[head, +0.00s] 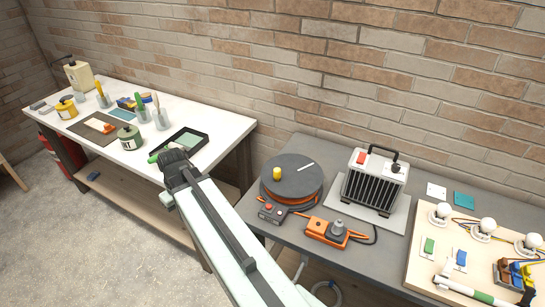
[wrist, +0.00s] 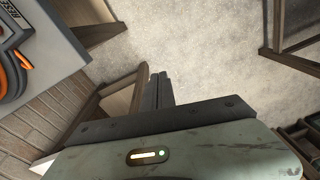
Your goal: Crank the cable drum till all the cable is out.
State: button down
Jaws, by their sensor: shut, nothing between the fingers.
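The cable drum (head: 300,166) is a dark grey disc lying flat on the grey table, with a yellow knob (head: 277,173) standing near its left edge. Orange cable (head: 311,203) shows wound beneath the disc; how much is left on it is partly hidden. An orange socket box (head: 328,232) with a grey plug on top sits in front of the drum. My gripper (head: 172,157) is over the front edge of the white table, left of the drum and clear of it. In the wrist view its fingers (wrist: 158,90) are together and empty, above the floor.
A grey control box (head: 271,212) with buttons sits at the drum's front left. A heater (head: 375,180) stands right of the drum, and a board with bulbs (head: 440,238) farther right. The white table (head: 222,124) holds jars, brushes and a dark tray (head: 188,144) near my gripper.

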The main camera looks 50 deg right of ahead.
jog(key=s+d+r+t+p, duration=0.1)
jog(key=s+d+r+p, duration=0.2)
jog(key=d, duration=0.9)
jog(key=s+d+r+t+p, duration=0.1)
jog(key=d+r+p, duration=0.3)
jog(key=d, duration=0.8)
jog(key=s+d+r+t+p, duration=0.1)
jog(key=s+d+r+p, duration=0.15)
jog(key=d+r, duration=0.7)
jog(key=b, duration=1.2)
send_over(264, 173)
notch_tip(264, 173, down, 15)
jog(key=shift+r, duration=0.1)
jog(key=s+p, duration=0.1)
jog(key=s+r+p, duration=0.1)
jog(key=s, duration=0.1)
jog(key=shift+s+r, duration=0.2)
jog(key=shift+s, duration=0.5)
jog(key=shift+w, duration=0.1)
jog(key=shift+d, duration=0.15)
